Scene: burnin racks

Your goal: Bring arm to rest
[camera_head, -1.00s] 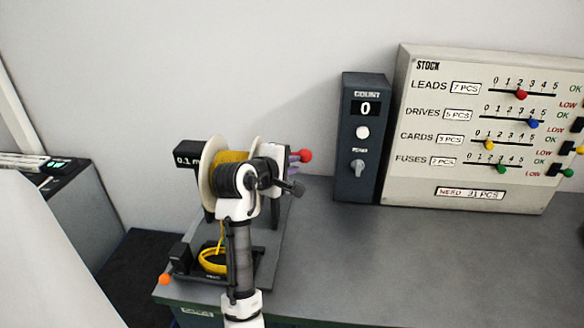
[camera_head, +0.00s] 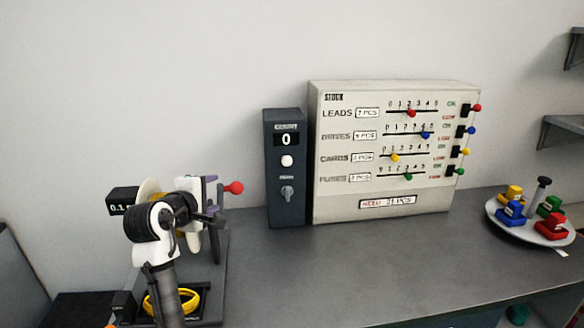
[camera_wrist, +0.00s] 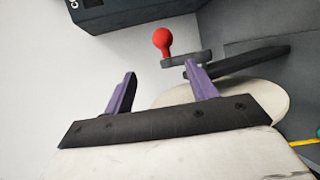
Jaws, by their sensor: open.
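My gripper (camera_wrist: 160,71) shows two purple fingers, spread apart with nothing between them. In the head view my arm stands at the lower left and hides most of the spool winder and my gripper. The winder's crank has a red knob (camera_head: 233,188), which also shows in the wrist view (camera_wrist: 162,41) beyond the fingers. The pale spool disc (camera_wrist: 262,100) lies behind the right finger in the wrist view. Whether that finger touches the crank or disc, I cannot tell.
A dark counter box (camera_head: 286,205) reading 0 and a stock board (camera_head: 335,205) stand against the wall. A round white tray (camera_head: 500,225) with colored blocks is at the right. A yellow coil (camera_head: 170,303) lies on the winder base. The middle of the bench (camera_head: 350,265) is clear.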

